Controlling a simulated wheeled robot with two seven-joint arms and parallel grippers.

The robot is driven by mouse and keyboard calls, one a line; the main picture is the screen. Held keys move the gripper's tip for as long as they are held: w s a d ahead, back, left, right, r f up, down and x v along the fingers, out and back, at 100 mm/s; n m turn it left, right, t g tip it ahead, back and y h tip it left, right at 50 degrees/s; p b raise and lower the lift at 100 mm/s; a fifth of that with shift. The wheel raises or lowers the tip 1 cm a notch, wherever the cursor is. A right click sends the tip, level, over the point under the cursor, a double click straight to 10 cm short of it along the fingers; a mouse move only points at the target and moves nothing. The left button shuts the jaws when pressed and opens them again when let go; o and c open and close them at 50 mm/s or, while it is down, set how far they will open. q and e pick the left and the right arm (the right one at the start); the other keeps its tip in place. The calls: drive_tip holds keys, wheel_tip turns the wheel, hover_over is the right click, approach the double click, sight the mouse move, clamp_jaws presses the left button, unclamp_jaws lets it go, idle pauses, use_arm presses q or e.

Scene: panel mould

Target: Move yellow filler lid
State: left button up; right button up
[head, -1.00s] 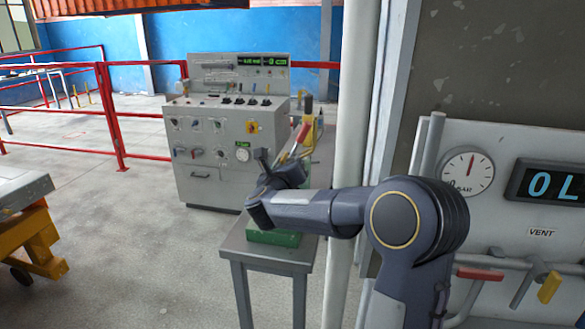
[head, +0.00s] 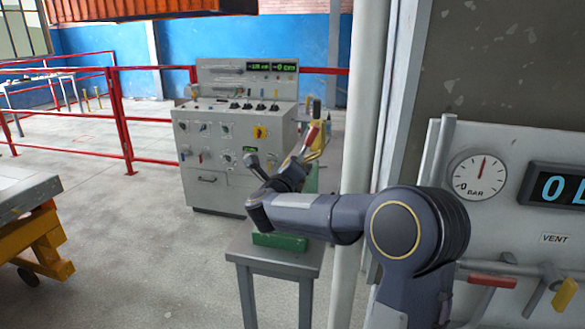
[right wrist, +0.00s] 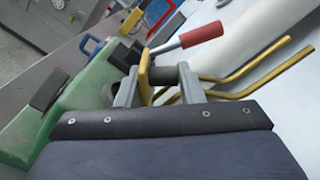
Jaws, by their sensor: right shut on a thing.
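In the right wrist view, my right gripper (right wrist: 160,88) is shut on a yellow plate-like piece (right wrist: 145,76), which looks like the yellow filler lid. A dark round part also shows between the fingers. The green unit (right wrist: 75,110) lies just left of the fingers. In the head view, the green unit (head: 280,242) sits on a small grey table, and my right arm reaches over it, largely hiding the gripper and the lid. My left gripper is not in view.
A lever with a red grip (right wrist: 201,35) and bent yellow rods (right wrist: 270,72) stand close to the fingers. A grey control console (head: 235,150) stands behind the small table (head: 270,262). A white post (head: 355,150) and a gauge panel (head: 500,150) are on the right.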

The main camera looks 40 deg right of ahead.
drive_tip(key=o, duration=0.8)
drive_tip(key=shift+b+v, duration=0.95)
drive_tip(key=shift+v, duration=2.95)
drive_tip(key=shift+c, duration=0.2)
